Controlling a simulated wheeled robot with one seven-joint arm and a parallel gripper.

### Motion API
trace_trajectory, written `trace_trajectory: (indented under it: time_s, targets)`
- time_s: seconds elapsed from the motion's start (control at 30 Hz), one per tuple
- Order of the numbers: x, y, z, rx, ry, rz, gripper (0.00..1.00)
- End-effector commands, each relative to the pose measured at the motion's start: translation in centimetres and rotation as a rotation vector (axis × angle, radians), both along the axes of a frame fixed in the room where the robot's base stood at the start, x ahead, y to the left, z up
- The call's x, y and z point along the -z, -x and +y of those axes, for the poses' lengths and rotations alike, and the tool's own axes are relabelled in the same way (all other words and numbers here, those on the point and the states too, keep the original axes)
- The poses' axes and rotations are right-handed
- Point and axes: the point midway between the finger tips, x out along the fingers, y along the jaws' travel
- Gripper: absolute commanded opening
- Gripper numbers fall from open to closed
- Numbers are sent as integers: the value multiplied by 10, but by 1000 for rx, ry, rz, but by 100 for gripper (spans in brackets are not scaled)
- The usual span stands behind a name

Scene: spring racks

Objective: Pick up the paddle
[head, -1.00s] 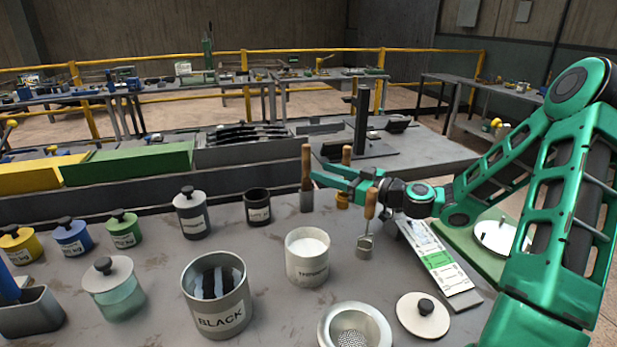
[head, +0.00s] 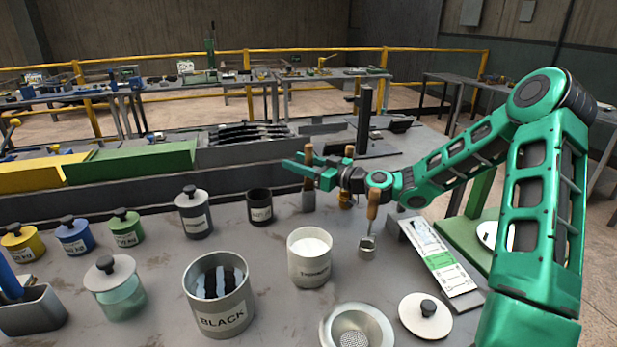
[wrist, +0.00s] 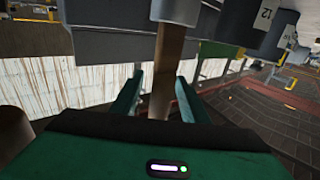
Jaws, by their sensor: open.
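The tool I take as the paddle (head: 308,198) has an upright wooden handle and a grey lower part. It stands at the back of the bench in the head view. My gripper (head: 305,168) is open, with its green fingers reaching level to the handle. In the wrist view, the brown handle (wrist: 168,62) shows between the two open fingers (wrist: 158,98), with the grey part above it in the picture. Whether either finger touches the handle is hard to tell.
A brass-ended wooden-handled tool (head: 346,199) and a grey-ended one (head: 368,245) stand close by on the right. A dark cup (head: 260,207) stands left of the paddle. A white-filled pot (head: 310,264) and the BLACK pot (head: 219,308) are nearer.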

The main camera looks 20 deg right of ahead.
Motion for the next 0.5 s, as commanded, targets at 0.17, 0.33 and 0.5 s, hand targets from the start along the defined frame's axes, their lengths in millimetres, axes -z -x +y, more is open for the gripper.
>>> trace_trajectory:
  time_s: [0.17,0.33,0.5]
  targets:
    - [1,-3,2,1,0,1,41]
    - [0,-3,2,0,1,1,27]
    - [0,-2,2,0,1,1,0]
